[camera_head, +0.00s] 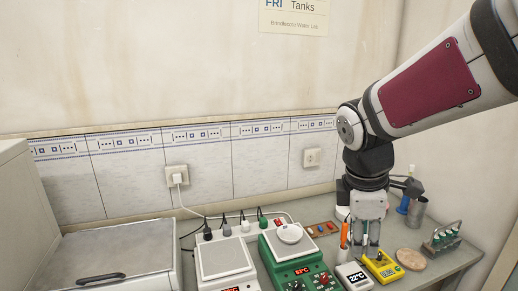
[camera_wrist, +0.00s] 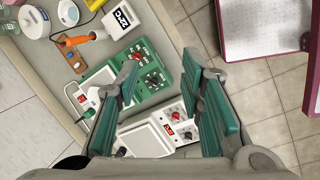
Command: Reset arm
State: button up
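My arm reaches in from the upper right in the head view. My gripper (camera_head: 366,248) points down over the right part of the bench. In the wrist view my gripper (camera_wrist: 160,62) has its two teal-padded fingers wide apart, with nothing held between them. Below them show the green stirrer-like device (camera_wrist: 153,78), reading 53°C in the head view (camera_head: 298,262), and a white device (camera_wrist: 146,140).
The bench (camera_head: 440,263) carries a white 22°C meter (camera_head: 354,277), a yellow meter (camera_head: 382,266), an orange-handled probe (camera_head: 344,235), a metal cup (camera_head: 417,211) and a green-capped vial rack (camera_head: 443,236). A large grey box-like unit (camera_head: 110,255) stands at left.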

jog(key=s+r+m+t+y, duration=0.2)
jog(key=s+r+m, duration=0.3)
jog(key=s+m, duration=0.9)
jog(key=shift+s+a+r+m+t, duration=0.15)
jog(key=shift+s+a+m+t, duration=0.35)
jog(key=shift+t, duration=0.4)
